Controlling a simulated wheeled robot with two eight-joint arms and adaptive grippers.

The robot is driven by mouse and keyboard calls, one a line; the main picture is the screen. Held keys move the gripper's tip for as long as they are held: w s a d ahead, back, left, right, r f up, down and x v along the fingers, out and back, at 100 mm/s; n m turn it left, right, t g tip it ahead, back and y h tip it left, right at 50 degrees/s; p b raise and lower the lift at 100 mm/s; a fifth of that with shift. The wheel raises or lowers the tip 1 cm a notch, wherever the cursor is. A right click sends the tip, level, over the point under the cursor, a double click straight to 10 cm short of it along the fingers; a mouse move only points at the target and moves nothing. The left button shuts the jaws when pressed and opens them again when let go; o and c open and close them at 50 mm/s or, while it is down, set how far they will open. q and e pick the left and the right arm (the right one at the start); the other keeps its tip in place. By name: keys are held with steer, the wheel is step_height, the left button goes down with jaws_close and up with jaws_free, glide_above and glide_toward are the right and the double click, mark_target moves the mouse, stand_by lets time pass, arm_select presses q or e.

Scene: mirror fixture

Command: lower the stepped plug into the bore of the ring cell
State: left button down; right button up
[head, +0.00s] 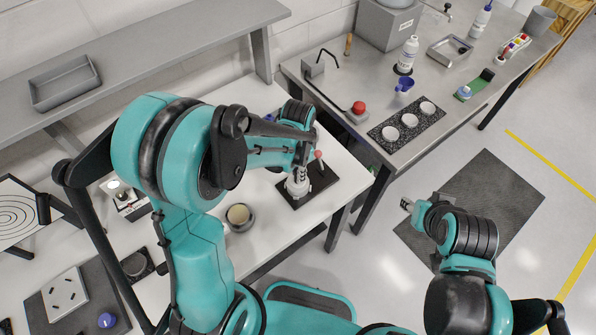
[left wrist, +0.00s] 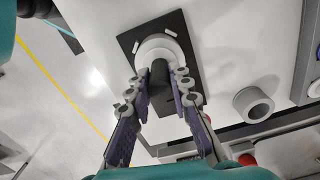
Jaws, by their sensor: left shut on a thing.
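The ring cell, a white round body, stands on a dark plate on the white table; it shows in the head view (head: 296,187) and in the left wrist view (left wrist: 153,45). My left gripper (left wrist: 158,82) is shut on the stepped plug (left wrist: 159,74), a dark cylinder between the fingers. The plug overlaps the middle of the ring in the wrist view; how far its lower end is in the bore is hidden. In the head view my left gripper (head: 303,165) is above the cell and its fingers cover the plug. My right gripper (head: 407,204) is over the floor, its jaws too small to read.
The dark plate (head: 325,178) lies near the table's right edge. A grey cup (head: 240,224) with a beige inside stands left of it. A red ball knob (head: 318,155) shows close beside my left gripper. A metal bench (head: 345,75) with bottles and cups is further right.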

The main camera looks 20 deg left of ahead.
arm_select(q)
steer(key=c, duration=1.3)
jaws_free()
step_height(320, 180, up, 12)
steer(key=s+a+f+n+t+b, duration=0.4)
steer(key=s+f+n+t+b, duration=0.3)
steer(key=s+f+n+b, duration=0.1)
steer(key=s+n+b, duration=0.1)
steer(key=s+b, duration=0.1)
steer(key=b, duration=0.1)
steer(key=shift+s+a+f+b, duration=0.15)
steer(key=shift+a+f+b, duration=0.15)
steer(key=shift+a+f, duration=0.05)
